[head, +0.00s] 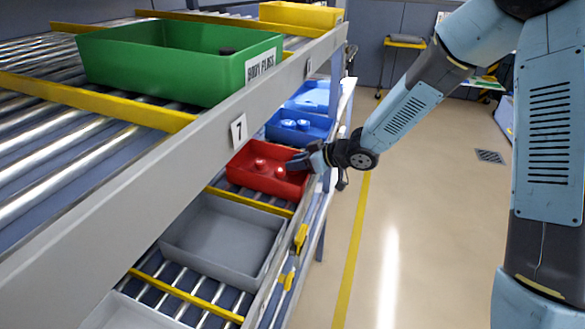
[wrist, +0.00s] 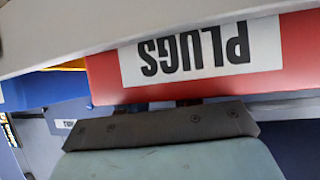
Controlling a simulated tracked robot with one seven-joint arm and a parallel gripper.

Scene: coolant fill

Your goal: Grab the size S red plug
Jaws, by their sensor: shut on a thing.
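A red bin (head: 240,180) sits on the lower roller shelf and holds red plugs. One red plug (head: 260,164) stands toward the left, apart from my gripper. Another red plug (head: 280,173) is at the tips of my gripper (head: 290,164), which reaches over the bin's front wall and is shut on it. In the wrist view the red bin (wrist: 300,50) shows upside down with a PLUGS label (wrist: 200,50). There the bin wall hides the fingertips and the plug. I cannot read the plugs' sizes.
A blue bin (head: 272,130) with blue plugs is behind the red one. An empty grey bin (head: 175,235) is in front. A green BODY PLUGS bin (head: 150,75) sits on the upper shelf, whose rail (head: 200,135) overhangs. The floor at right is clear.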

